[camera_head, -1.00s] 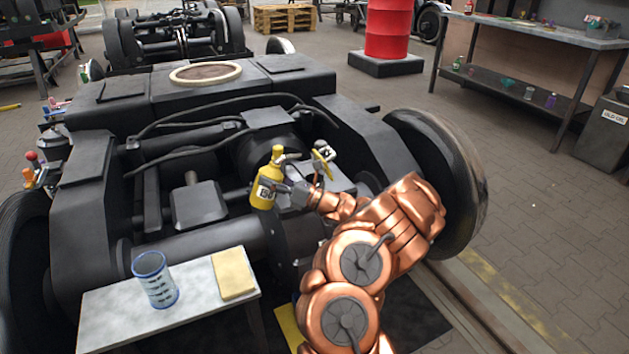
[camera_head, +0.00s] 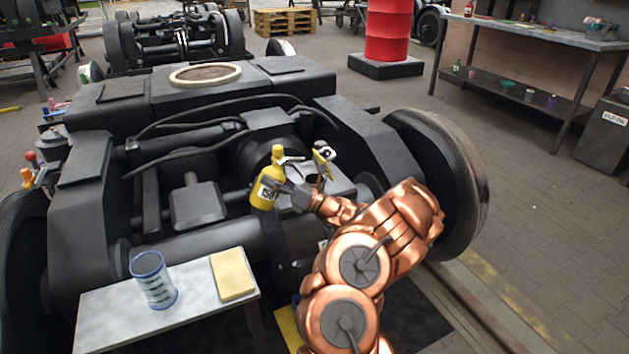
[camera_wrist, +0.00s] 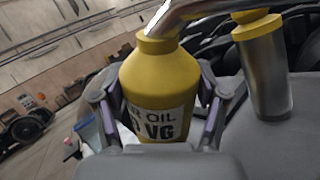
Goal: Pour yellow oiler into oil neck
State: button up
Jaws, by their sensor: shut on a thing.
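The yellow oiler (camera_head: 266,192) is a bottle with a dark-on-white label and a metal spout. My gripper (camera_head: 277,188) is shut around its body and holds it above the bogie's front, leaning slightly right in the head view. In the wrist view the oiler (camera_wrist: 160,82) sits between both fingers (camera_wrist: 160,108). Its spout runs up and right toward the oil neck (camera_wrist: 267,78), a metal tube with a yellow collar. The yellow part of the neck (camera_head: 321,164) shows right of the oiler in the head view. The spout tip is cut off in the wrist view; no oil stream is visible.
The black bogie (camera_head: 100,135) fills the middle, with hoses across it and a large wheel (camera_head: 440,180) at right. A red barrel (camera_head: 388,30) stands behind.

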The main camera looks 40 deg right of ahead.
jog(key=shift+d+f+m+t+b, duration=0.1)
jog(key=shift+d+m+t+b, duration=0.35)
jog(key=shift+m, duration=0.25)
jog(key=shift+s+d+f+m+t+h+b, duration=0.1)
jog(key=shift+f+m+t+h+b, duration=0.15)
jog(key=shift+m+t+h+b, duration=0.6)
jog(key=shift+f+m+t+h+b, duration=0.4)
jog(key=shift+m+b, duration=0.55)
jog(key=shift+m, duration=0.6)
dwell(2.1)
jog(key=shift+d+r+m+h+b, duration=0.1)
jog(key=shift+r+m+h+b, duration=0.3)
jog(key=shift+m+h, duration=0.35)
dwell(2.0)
